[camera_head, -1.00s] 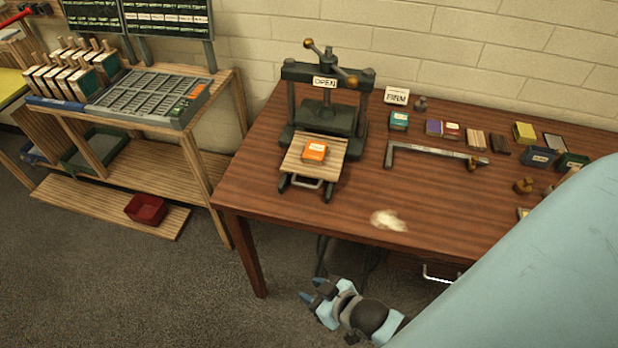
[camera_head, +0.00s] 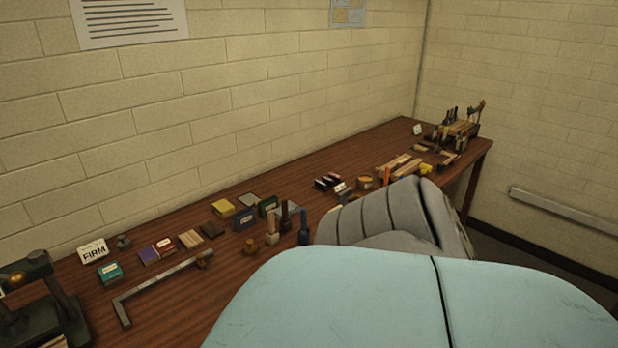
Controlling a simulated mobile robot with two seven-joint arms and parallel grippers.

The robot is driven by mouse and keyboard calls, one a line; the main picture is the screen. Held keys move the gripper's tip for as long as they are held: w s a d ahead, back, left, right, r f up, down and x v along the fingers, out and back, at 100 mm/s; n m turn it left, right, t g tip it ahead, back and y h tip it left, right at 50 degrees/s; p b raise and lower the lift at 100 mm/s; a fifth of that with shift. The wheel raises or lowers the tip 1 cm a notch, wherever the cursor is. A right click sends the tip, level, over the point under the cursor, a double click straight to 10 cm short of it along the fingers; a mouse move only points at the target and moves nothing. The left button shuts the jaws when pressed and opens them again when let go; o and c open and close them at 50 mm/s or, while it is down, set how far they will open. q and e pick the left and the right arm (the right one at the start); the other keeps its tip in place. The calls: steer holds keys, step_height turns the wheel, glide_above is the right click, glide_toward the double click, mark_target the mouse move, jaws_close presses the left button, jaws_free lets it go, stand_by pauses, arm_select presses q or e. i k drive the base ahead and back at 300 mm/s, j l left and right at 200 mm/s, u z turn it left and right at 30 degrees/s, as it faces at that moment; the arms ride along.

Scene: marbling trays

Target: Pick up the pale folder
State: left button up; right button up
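I cannot pick out a pale folder for certain in the head view. A small pale upright piece (camera_head: 272,228) stands on the brown workbench (camera_head: 185,313) among dark upright tools, but I cannot tell what it is. Pale wooden strips (camera_head: 397,166) lie farther along the bench. Neither of my grippers shows. My light blue body part fills the lower middle and hides the near edge of the bench.
A metal square (camera_head: 165,283) lies near the front left, with the press (camera_head: 38,305) cut off at the left edge. Small coloured boxes and a FIRM card (camera_head: 93,251) stand along the wall. A rack of tools (camera_head: 460,128) is at the far end.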

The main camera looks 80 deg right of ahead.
mark_target(270, 214)
steer(key=z, duration=2.15)
steer(key=u, duration=1.05)
steer(key=l+u, duration=0.15)
steer(key=l, duration=0.3)
steer(key=k+l+u, duration=0.15)
steer(key=l, duration=0.3)
steer(key=l+u, duration=0.15)
steer(key=l, duration=0.3)
steer(key=k+l+u, duration=0.15)
steer(key=l, duration=0.25)
steer(key=k+l+u, duration=0.15)
steer(key=l, duration=0.3)
steer(key=i, duration=0.05)
